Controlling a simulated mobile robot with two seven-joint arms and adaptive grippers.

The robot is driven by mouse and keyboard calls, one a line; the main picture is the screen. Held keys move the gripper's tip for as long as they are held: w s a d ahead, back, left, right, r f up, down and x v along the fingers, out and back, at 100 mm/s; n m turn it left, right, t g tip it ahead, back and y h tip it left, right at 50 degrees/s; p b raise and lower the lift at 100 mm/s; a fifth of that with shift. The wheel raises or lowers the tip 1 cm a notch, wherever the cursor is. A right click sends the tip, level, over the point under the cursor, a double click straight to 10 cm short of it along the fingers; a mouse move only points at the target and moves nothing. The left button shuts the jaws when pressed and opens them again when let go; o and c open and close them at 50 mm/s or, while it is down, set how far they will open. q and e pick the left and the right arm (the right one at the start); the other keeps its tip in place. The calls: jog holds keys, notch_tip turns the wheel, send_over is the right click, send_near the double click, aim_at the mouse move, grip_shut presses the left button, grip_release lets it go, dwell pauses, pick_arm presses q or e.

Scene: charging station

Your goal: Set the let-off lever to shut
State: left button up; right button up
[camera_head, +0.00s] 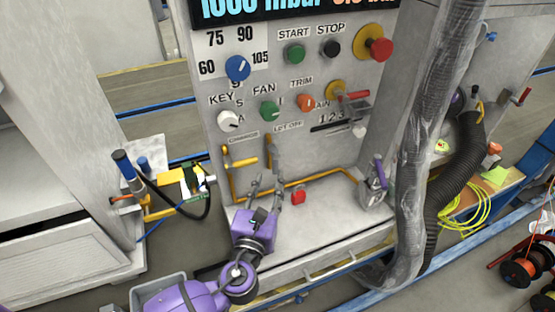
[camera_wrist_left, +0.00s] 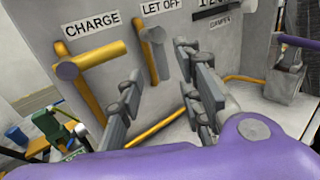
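My left gripper (camera_head: 267,187) is open just below the let-off lever. In the left wrist view its fingers (camera_wrist_left: 159,66) stand apart, with the let-off lever and pipe between them in the picture. I cannot tell whether they touch. My right gripper is out of view.
Knobs and buttons, such as the green fan knob (camera_head: 269,110), cover the panel above. A red object (camera_head: 298,196) sits on the ledge to the right. A yellow pipe (camera_head: 325,174) runs along the panel bottom. A thick grey hose (camera_head: 425,140) hangs at the right.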

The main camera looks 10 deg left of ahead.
aim_at(275, 167)
pick_arm(q)
jog(key=w, duration=0.3)
jog(key=shift+r, duration=0.1)
jog(key=w, duration=0.3)
jog(key=shift+w, duration=0.45)
jog(key=shift+w+f, duration=0.2)
jog(key=shift+w, duration=0.35)
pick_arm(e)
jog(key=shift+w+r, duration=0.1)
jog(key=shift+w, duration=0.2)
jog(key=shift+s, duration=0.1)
pick_arm(q)
jog(key=c, duration=0.6)
grip_shut()
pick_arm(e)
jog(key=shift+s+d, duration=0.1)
pick_arm(q)
jog(key=shift+f, duration=0.1)
